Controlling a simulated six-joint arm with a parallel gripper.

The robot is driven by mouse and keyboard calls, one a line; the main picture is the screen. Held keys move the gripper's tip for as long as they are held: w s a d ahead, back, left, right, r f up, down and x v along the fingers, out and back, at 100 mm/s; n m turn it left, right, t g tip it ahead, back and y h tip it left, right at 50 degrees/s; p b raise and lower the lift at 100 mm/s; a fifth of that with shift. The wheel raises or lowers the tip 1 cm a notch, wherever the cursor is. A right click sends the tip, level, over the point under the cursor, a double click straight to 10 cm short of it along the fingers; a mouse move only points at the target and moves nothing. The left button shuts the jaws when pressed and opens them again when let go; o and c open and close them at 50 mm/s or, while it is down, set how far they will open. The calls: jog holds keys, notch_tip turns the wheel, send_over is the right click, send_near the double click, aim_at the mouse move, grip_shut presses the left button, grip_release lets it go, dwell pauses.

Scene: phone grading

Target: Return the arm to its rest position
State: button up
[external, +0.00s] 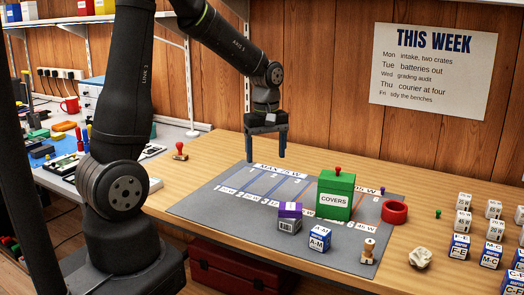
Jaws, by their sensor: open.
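My gripper (266,158) hangs over the back left part of the grey mat (200,205), fingers pointing down. Its two fingers are apart and nothing shows between them. My black arm rises from its base at the lower left and bends over the bench to the gripper. The fingertips appear above the mat's printed lanes, apart from any object. The exact height above the mat is hard to tell.
Several small boxes (490,255) stand far right.

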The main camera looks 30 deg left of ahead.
jog(key=w+a+f+n, duration=0.1)
jog(key=w+a, duration=0.3)
jog(key=a, duration=0.8)
jog(key=shift+w+n, duration=0.2)
jog(key=shift+n, duration=0.7)
jog(key=shift+f, duration=0.1)
